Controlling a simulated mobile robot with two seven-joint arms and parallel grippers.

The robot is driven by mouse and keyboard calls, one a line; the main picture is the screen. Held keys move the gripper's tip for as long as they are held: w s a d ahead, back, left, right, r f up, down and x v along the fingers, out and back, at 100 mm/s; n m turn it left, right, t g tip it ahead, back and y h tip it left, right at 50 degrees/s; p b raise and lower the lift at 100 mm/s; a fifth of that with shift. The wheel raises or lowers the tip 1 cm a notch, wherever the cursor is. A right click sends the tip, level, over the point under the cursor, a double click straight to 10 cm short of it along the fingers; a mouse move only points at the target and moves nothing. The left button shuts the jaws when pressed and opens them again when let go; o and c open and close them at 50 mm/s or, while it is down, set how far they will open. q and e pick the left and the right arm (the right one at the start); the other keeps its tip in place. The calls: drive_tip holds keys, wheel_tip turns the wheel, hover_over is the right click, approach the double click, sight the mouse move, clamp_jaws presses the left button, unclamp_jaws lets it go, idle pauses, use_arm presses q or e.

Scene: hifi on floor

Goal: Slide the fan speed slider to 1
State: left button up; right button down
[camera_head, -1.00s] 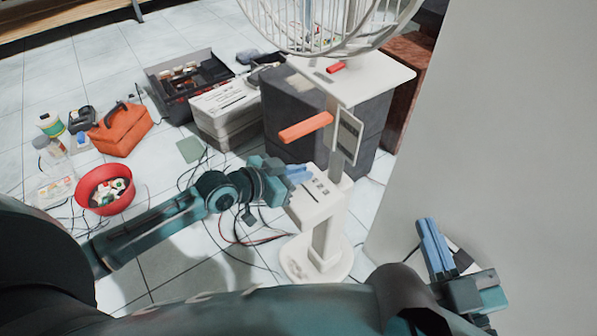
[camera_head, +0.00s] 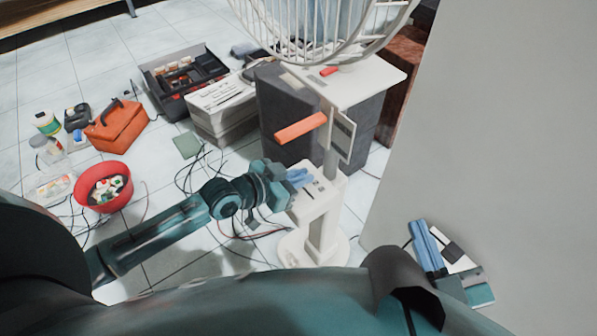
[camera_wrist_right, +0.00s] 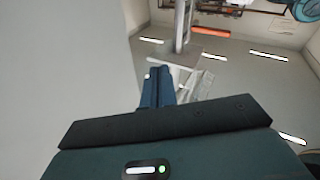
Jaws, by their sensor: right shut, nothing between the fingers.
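The white fan has its wire cage (camera_head: 325,25) at the top of the head view. Its pole runs down to a white control panel (camera_head: 322,197) with small dark slots, above a round base (camera_head: 290,250). The fan speed slider is too small to make out, and part of the panel is hidden by my left gripper. My left gripper (camera_head: 300,178) has its blue fingers over the panel's upper left part; touching or apart is unclear. My right gripper (camera_head: 419,226) is shut and empty, well right of the fan. Its fingers also show in the right wrist view (camera_wrist_right: 158,85).
A grey wall (camera_head: 500,130) stands close on the right. Behind the fan is a dark grey box (camera_head: 285,110) under a white board (camera_head: 375,75). A red bowl (camera_head: 85,188), an orange toolbox (camera_head: 118,127) and loose cables lie on the tiled floor at left.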

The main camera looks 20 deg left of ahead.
use_arm(q)
drive_tip(key=o, duration=0.4)
drive_tip(key=shift+o, duration=0.4)
use_arm(e)
drive_tip(key=shift+r, duration=0.35)
drive_tip(key=shift+r, duration=0.1)
